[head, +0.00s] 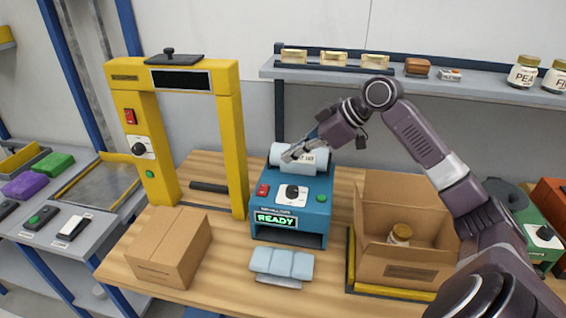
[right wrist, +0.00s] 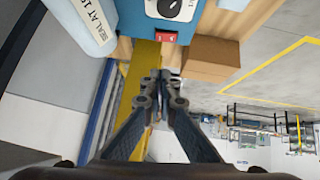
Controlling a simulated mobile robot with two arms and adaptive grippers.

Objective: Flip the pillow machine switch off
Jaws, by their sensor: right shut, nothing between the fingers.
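The blue pillow machine (head: 290,212) stands on the wooden table with a lit green READY display (head: 276,219). Its red switch (head: 263,190) is at the left of the front panel, beside a dial (head: 292,193) and a green button (head: 321,198). In the right wrist view the red switch (right wrist: 166,37) shows at the top, just beyond the fingertips. My right gripper (head: 290,156) is shut and empty, in front of the white film roll (head: 315,158) and above the panel. Its fingertips (right wrist: 160,76) look apart from the switch. My left gripper is out of view.
A yellow frame machine (head: 233,150) stands to the left, with a closed carton (head: 170,248) before it. Pale air pillows (head: 282,264) lie in front. A shelf (head: 430,82) runs behind.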

